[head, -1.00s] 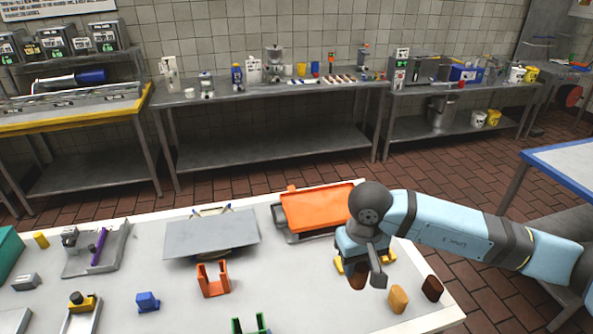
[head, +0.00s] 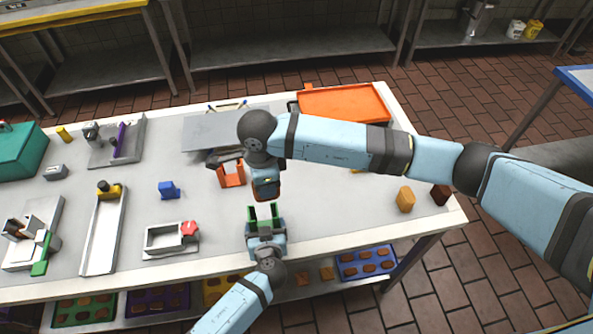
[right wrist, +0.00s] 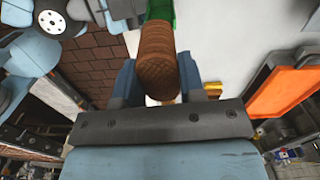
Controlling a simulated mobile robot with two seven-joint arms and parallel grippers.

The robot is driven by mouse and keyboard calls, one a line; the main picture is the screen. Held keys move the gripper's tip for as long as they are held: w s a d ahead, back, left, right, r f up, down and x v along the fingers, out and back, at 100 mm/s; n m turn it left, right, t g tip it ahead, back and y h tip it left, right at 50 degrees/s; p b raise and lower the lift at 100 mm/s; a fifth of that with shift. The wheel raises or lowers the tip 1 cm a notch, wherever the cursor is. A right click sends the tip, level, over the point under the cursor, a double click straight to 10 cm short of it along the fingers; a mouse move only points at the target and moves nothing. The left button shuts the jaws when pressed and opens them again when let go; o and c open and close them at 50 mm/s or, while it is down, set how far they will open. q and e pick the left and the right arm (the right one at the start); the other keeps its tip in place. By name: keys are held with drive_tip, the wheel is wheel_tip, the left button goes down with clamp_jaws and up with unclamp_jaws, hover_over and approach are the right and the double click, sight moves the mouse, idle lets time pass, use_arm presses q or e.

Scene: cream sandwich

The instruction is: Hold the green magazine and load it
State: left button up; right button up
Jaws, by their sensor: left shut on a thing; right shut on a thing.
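The green magazine (head: 264,212) stands upright near the front edge of the white table. My left gripper (head: 264,228) is shut on it from the front. My right gripper (head: 267,182) is shut on a stack of brown round biscuits (right wrist: 157,62) and holds it just behind the magazine in the head view. In the right wrist view the stack hangs between the blue fingers, with its far end close to the green magazine (right wrist: 163,10). I cannot tell whether the stack touches the magazine. The magazine's inside is mostly hidden.
An orange magazine (head: 231,177) stands close behind my right gripper, before a grey plate (head: 208,133). A tan stack (head: 405,199) and a dark brown stack (head: 440,195) stand at the right. An orange tray (head: 345,103) lies at the back. The table's right front is clear.

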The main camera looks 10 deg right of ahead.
drive_tip(key=shift+a+f+m, duration=0.15)
drive_tip(key=shift+a+m, duration=0.45)
drive_tip(key=shift+a, duration=0.3)
drive_tip(key=shift+f, duration=2.9)
drive_tip(key=shift+f, duration=0.1)
drive_tip(key=shift+f, duration=4.15)
drive_tip(key=o, duration=1)
drive_tip(key=shift+s, duration=0.1)
